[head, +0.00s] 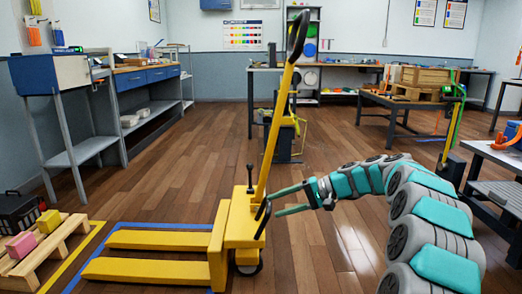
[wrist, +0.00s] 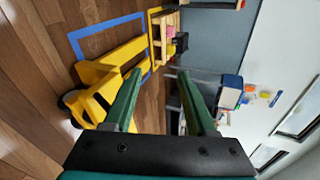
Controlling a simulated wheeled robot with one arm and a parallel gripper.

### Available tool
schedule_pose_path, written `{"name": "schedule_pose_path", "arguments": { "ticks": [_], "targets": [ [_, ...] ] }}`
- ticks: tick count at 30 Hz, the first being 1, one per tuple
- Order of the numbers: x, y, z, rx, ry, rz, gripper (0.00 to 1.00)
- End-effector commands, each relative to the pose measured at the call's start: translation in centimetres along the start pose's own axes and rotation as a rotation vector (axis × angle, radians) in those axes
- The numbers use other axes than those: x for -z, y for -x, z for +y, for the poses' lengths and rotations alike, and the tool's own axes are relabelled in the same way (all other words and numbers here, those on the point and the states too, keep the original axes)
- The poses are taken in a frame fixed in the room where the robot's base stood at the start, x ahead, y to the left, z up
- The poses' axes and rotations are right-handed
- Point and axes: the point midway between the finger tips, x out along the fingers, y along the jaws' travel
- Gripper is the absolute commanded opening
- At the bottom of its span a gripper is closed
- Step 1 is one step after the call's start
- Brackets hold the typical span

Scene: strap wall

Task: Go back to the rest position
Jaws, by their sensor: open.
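My gripper (head: 290,199) is at the end of my teal and grey arm in the head view, close to the yellow pallet jack (head: 240,220) and just right of its upright handle. In the wrist view my gripper (wrist: 158,98) shows two green fingers spread apart with nothing between them. The pallet jack (wrist: 92,80) lies left of the fingers there, and the picture is turned sideways. In the head view the gripper's tips overlap the jack's lower body; I cannot tell whether they touch it.
A wooden pallet (head: 45,250) with a pink and a yellow box stands at the left, by blue and yellow floor tape. A table with a wooden crate (head: 420,77) is at the right. Open wooden floor (head: 200,150) lies in the middle.

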Motion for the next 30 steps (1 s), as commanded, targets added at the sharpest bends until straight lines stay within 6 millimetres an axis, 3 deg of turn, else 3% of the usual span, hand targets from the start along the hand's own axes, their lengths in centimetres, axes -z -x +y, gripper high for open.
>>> {"name": "schedule_pose_path", "arguments": {
  "ticks": [1,5,14,23,30],
  "targets": [
    [-2.0,-0.2,-1.3,-0.029,0.005,-0.018,0.57],
    [-6.8,-1.1,-2.4,-0.120,0.007,-0.063,0.57],
    [-18.3,-1.2,-2.2,-0.363,0.026,-0.142,0.57],
    [-29.2,1.3,0.9,-0.634,0.054,-0.179,0.57],
    [-36.8,5.2,4.7,-0.854,0.076,-0.175,0.57]
  ]
}}
